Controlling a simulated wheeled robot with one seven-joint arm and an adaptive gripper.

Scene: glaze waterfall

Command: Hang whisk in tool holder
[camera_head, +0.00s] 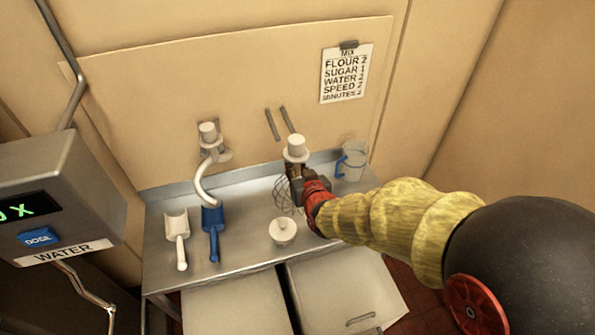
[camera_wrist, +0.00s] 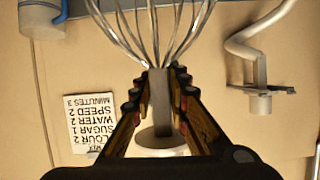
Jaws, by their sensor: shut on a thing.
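The whisk shows its white round cap (camera_head: 296,148) at the top and its wire loops (camera_head: 284,196) hanging down over the steel counter. In the wrist view its wires (camera_wrist: 150,28) fan out toward the top of the picture. My gripper (camera_head: 297,180) is shut on the whisk's grey shaft; the fingers (camera_wrist: 158,92) close on it from both sides. The tool holder's two bare prongs (camera_head: 281,122) stick out from the wall panel. The whisk cap appears just below and in front of them, apart from the wall; exact depth is unclear.
A dough hook (camera_head: 204,184) hangs at a wall bracket to the left. A clear jug (camera_head: 351,161) with a blue handle stands right of the whisk. A white scoop (camera_head: 177,229), a blue scoop (camera_head: 213,224) and a white knobbed lid (camera_head: 283,231) lie on the counter (camera_head: 250,256).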

